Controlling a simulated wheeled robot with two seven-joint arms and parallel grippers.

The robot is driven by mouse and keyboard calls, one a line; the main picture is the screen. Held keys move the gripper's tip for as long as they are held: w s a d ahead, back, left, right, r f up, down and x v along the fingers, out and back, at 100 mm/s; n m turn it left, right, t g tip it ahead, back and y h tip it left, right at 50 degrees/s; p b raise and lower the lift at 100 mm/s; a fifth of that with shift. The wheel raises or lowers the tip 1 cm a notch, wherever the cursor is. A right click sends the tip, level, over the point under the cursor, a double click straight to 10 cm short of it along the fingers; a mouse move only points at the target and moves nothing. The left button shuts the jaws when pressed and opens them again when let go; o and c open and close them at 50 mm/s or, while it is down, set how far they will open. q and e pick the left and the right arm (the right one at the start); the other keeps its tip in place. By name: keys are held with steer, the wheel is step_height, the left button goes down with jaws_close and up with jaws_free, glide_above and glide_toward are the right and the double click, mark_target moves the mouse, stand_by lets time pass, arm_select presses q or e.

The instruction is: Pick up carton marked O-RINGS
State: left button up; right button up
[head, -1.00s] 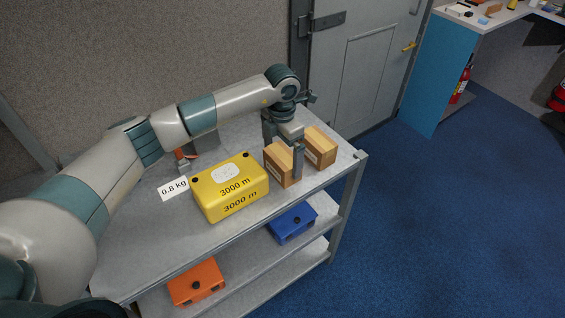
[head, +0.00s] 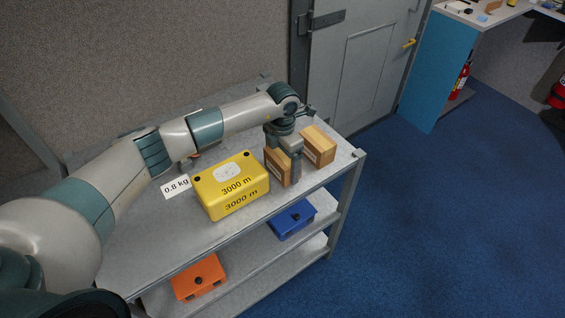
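Two brown cartons stand on the top shelf of a grey metal cart: a left carton (head: 275,167) and a right carton (head: 320,146). Each seems to have a pale label on its front side, too small to read, so I cannot tell which is marked O-RINGS. My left gripper (head: 287,160) is low over the left carton, pointing down. One finger shows in the gap between the two cartons. The other finger is hidden behind the hand and left carton, so I cannot see whether the fingers press on it. My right gripper is out of view.
A yellow case marked 3000 m (head: 231,187) stands close left of the cartons, by a 0.8 kg tag (head: 176,187). The cart (head: 150,262) holds a blue box (head: 292,219) and an orange box (head: 199,278) below. Blue floor is clear at right.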

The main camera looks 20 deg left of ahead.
arm_select(q)
steer(key=c, duration=0.4)
steer(key=shift+r, duration=0.1)
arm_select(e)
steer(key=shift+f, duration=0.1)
